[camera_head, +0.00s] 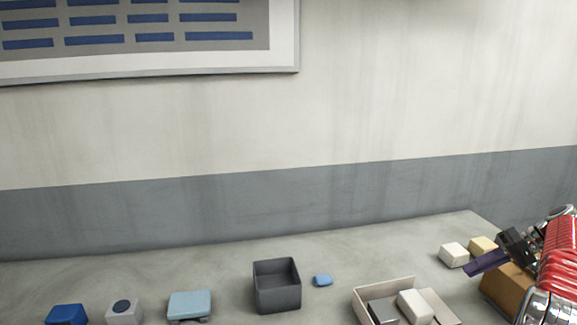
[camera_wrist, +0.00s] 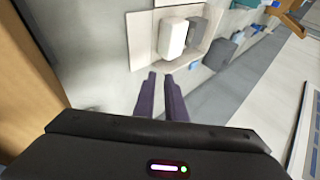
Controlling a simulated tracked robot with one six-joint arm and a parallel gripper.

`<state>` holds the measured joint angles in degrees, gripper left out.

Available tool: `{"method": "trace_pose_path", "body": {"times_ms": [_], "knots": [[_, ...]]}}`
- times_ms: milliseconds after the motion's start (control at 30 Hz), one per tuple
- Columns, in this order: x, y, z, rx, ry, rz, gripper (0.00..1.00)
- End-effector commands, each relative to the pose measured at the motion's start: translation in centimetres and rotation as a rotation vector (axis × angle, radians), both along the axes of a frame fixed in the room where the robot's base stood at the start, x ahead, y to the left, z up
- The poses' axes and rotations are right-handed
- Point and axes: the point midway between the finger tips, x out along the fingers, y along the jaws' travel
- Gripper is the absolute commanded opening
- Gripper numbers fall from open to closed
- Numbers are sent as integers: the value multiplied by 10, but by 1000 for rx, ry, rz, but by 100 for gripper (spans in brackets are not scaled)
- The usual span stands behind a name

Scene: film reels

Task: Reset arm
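My gripper (camera_head: 487,262) is at the right side of the head view, raised over the right end of the table. Its purple fingers partly cover the space in front of a brown box. In the wrist view my gripper (camera_wrist: 159,75) shows two purple fingers with a narrow gap between them. Nothing is held in the gap. My red arm comes in from the right edge of the head view.
A shallow open box (camera_head: 401,284) holds a white block (camera_head: 415,306) and a grey one. The brown box (camera_head: 509,287) stands close beneath my arm. A dark bin (camera_head: 277,298), a small blue block (camera_head: 322,280) and two pale blocks (camera_head: 454,254) are on the table.

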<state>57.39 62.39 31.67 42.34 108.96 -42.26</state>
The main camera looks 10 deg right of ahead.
Motion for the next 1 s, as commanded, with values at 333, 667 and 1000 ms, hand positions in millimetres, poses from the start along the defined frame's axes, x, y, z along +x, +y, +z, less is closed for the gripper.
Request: {"method": "trace_pose_path", "body": {"times_ms": [333,667,1000], "knots": [[37,74,55,-96,85,-9,11],[48,151,97,-198,142,-21,11],[37,231,130,-309,172,-31,11]]}}
